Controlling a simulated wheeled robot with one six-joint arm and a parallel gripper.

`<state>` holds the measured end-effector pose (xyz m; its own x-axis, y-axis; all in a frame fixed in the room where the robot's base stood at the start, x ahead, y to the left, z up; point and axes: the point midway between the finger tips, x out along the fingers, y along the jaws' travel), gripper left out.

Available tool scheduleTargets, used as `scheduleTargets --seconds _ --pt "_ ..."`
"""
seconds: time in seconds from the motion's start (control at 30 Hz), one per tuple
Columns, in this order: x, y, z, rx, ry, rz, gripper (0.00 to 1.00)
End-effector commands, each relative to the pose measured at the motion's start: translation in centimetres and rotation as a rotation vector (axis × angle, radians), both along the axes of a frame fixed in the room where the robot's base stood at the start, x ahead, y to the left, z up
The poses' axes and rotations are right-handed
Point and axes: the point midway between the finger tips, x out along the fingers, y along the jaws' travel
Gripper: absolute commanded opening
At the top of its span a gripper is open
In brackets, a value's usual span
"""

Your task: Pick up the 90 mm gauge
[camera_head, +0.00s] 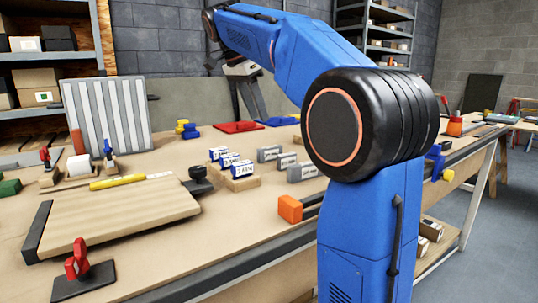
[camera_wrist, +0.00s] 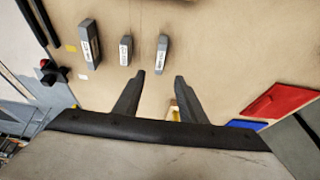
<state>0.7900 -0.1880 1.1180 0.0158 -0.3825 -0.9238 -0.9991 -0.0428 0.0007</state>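Three grey gauge blocks with white labels stand in a row on the bench: a large one (camera_head: 302,172), a smaller middle one (camera_head: 287,160) and a far one (camera_head: 270,153). The wrist view shows three grey blocks too: a large left one (camera_wrist: 88,38), a middle one (camera_wrist: 126,45) and a right one (camera_wrist: 162,45). Their labels are too small to read, so I cannot tell which is 90 mm. My gripper (camera_wrist: 160,76) is open and empty, with its fingertips apart from the blocks. The right block lies just beyond the fingertips in the wrist view.
Blue blocks with white labels (camera_head: 230,159) sit on a wooden stand left of the grey ones. An orange block (camera_head: 290,208) is at the bench's front edge. A red plate (camera_head: 238,127) lies behind. A wooden board (camera_head: 120,215) with a yellow tool (camera_head: 117,182) occupies the left.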

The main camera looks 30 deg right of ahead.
Motion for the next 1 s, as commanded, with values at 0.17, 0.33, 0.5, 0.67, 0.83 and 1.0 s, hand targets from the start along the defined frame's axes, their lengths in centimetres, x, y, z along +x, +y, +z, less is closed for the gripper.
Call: scheduleTargets --seconds 0.17,0.33,0.5,0.67,0.83,1.0 --pt "-0.1 -1.2 -3.0 0.001 0.002 -0.002 0.38" --pt "0.1 -2.1 -5.2 0.001 0.001 0.000 0.38" --pt "0.1 -2.5 -6.0 0.000 -0.001 0.000 0.38" --pt "0.1 -2.8 -7.3 0.001 0.001 0.001 0.38" --pt "0.1 -3.4 -9.6 0.000 0.001 0.001 0.38" --pt "0.2 -3.9 -10.9 0.000 0.000 0.001 0.38"
